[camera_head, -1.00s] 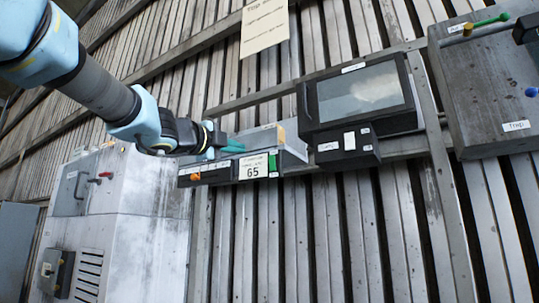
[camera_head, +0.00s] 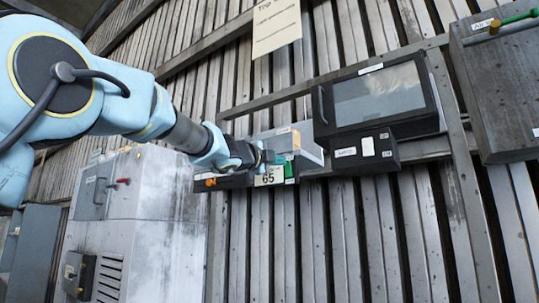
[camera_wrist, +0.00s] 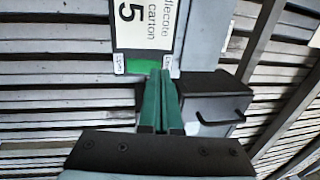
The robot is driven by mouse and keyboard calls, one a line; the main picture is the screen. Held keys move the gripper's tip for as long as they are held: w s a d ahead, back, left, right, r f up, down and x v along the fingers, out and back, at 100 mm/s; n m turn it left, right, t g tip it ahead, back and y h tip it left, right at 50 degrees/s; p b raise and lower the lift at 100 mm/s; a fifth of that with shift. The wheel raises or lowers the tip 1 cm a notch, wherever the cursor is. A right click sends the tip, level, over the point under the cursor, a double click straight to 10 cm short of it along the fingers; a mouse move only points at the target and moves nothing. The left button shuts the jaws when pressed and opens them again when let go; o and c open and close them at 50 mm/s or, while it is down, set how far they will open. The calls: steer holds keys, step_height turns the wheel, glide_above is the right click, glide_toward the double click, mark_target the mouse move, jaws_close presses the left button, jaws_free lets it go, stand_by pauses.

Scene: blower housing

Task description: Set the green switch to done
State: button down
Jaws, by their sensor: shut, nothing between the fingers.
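The green switch (camera_head: 289,170) is on the front of a small box, to the right of a white label. In the wrist view the green switch (camera_wrist: 140,67) is a flat green patch between two small white tags, too blurred to read. My gripper (camera_head: 276,158) is shut and empty, with its green fingers in front of the box. In the wrist view my gripper's fingertips (camera_wrist: 160,72) overlap the right part of the green patch and hide some of it. I cannot tell whether they touch it.
The white label (camera_head: 268,177) sits beside the switch, with an orange switch (camera_head: 210,182) further left. A grey cabinet (camera_head: 140,215) stands at the lower left. Slatted wall lies behind.

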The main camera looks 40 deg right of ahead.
steer(key=shift+w+d+r, duration=0.15)
steer(key=shift+d, duration=0.5)
steer(key=shift+d+r+p, duration=0.25)
steer(key=shift+p, duration=0.3)
steer(key=shift+w+f, duration=0.1)
steer(key=shift+f, duration=0.05)
